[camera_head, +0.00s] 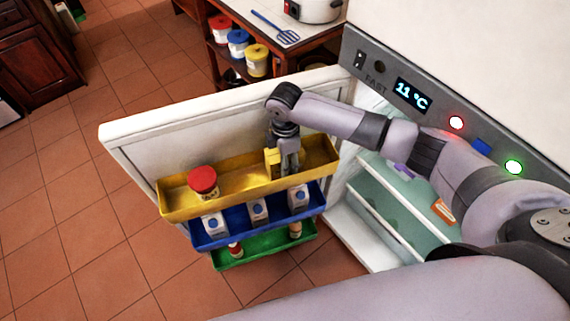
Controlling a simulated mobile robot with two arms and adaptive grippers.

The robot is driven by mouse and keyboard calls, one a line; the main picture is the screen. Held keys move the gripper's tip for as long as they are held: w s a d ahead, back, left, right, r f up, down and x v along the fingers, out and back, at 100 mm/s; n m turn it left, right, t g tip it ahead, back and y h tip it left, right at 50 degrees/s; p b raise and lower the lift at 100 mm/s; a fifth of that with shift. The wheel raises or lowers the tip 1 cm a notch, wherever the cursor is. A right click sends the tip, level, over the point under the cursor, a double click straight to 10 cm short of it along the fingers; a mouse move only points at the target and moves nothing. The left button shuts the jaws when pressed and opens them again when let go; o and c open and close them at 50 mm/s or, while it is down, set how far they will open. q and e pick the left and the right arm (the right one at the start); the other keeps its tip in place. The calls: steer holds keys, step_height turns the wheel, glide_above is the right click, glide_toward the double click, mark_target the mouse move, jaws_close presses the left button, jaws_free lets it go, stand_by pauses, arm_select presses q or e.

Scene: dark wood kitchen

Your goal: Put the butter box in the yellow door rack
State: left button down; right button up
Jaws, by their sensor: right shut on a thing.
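The yellow door rack (235,183) is the top rack on the inside of the open fridge door. My right gripper (285,167) points down over the right half of this rack. It is shut on a small yellow box, the butter box (270,159), which shows at the left side of the fingers. The box is low at the rack; I cannot tell whether it touches the rack floor, and the fingers hide part of it. A jar with a red lid (204,182) stands in the left half of the yellow rack. My left gripper is not in view.
Below are a blue rack (236,234) with several white cartons and a green rack (265,252) with small bottles. The white fridge door (135,134) stands open. Fridge shelves (385,205) hold an orange item (444,210). A wooden side table (285,55) stands behind the door.

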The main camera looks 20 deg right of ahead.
steer(key=shift+r, duration=0.1)
steer(key=o, duration=1.1)
steer(key=shift+f, duration=0.2)
steer(key=shift+r, duration=0.2)
step_height(320, 180, up, 12)
steer(key=p, duration=1.2)
steer(key=shift+s+p, duration=0.1)
steer(key=shift+p, duration=0.25)
